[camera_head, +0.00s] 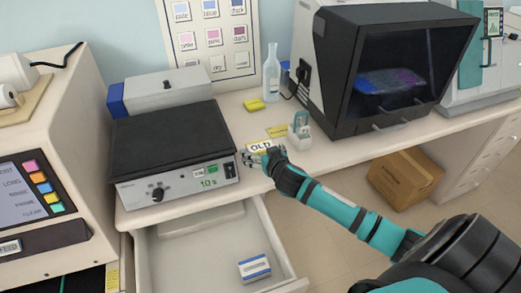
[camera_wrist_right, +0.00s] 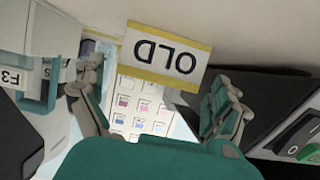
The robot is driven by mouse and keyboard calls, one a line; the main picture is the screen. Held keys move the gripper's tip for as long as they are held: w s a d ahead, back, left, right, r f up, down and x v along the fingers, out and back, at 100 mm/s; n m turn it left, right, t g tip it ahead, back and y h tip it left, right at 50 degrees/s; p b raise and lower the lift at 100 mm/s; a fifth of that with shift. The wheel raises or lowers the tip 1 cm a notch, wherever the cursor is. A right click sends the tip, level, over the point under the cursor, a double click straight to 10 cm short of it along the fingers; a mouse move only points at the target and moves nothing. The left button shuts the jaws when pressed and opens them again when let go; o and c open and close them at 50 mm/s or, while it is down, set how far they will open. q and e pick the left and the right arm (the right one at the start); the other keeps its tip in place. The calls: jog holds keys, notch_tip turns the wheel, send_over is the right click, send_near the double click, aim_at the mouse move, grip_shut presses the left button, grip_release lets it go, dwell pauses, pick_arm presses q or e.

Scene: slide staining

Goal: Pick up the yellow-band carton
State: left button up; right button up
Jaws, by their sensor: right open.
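A white piece with yellow bands along its edges and the word OLD, which looks like the yellow-band carton (camera_head: 260,146), is on the counter just right of the black-topped device. In the right wrist view the carton (camera_wrist_right: 166,54) shows upside down, ahead of and between the spread fingers. My right gripper (camera_head: 256,158) is at the counter's front edge beside the carton, partly overlapping its lower edge. In the wrist view the right gripper (camera_wrist_right: 160,88) is open, with nothing clasped. Whether a finger touches the carton I cannot tell. My left gripper is not in view.
The black-topped device (camera_head: 170,142) stands close left of the gripper. A white holder (camera_head: 299,133) with slides stands close right. An open drawer (camera_head: 185,262) below holds a blue-and-white box (camera_head: 254,268). A dark cabinet (camera_head: 385,70) and a bottle (camera_head: 271,75) stand farther back.

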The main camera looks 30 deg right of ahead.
aim_at(264, 152)
jog(key=x, duration=0.3)
jog(key=shift+w+d+f, duration=0.1)
jog(key=c, duration=0.9)
jog(key=shift+c, duration=0.3)
